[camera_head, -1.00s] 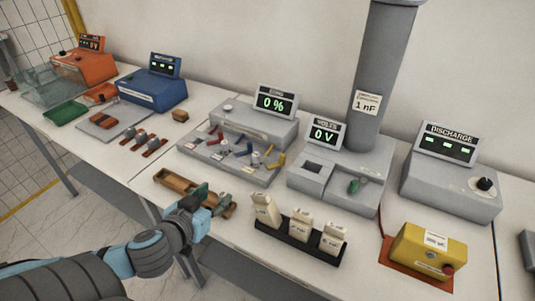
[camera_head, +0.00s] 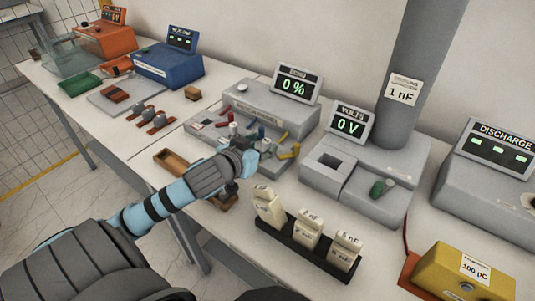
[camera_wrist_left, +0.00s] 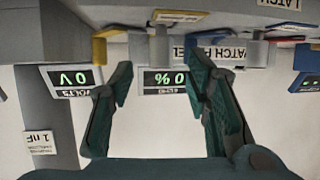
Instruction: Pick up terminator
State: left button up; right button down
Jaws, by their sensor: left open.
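My left gripper (camera_head: 262,150) reaches over the grey patch panel (camera_head: 205,117), which carries small coloured levers and plugs. In the left wrist view its two green fingers (camera_wrist_left: 160,72) are apart with nothing held between them. That view is upside down; a grey cylindrical part (camera_wrist_left: 160,48) of the panel area shows beyond the gap, with a yellow lever (camera_wrist_left: 100,45) to its left. No part is clearly marked as the terminator. My right gripper is not in view.
A wooden tray (camera_head: 172,163) lies partly hidden behind my left arm. A black rack (camera_head: 302,257) with several cream blocks stands at the front. A yellow 100 pC box (camera_head: 465,277) is at right. A grey 1 nF column (camera_head: 415,60) rises at the back.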

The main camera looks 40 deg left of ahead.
aim_at(265, 143)
pick_arm(q)
jog(key=x, duration=0.4)
jog(key=shift+w+b, duration=0.15)
jog(key=shift+b, duration=0.25)
grip_shut()
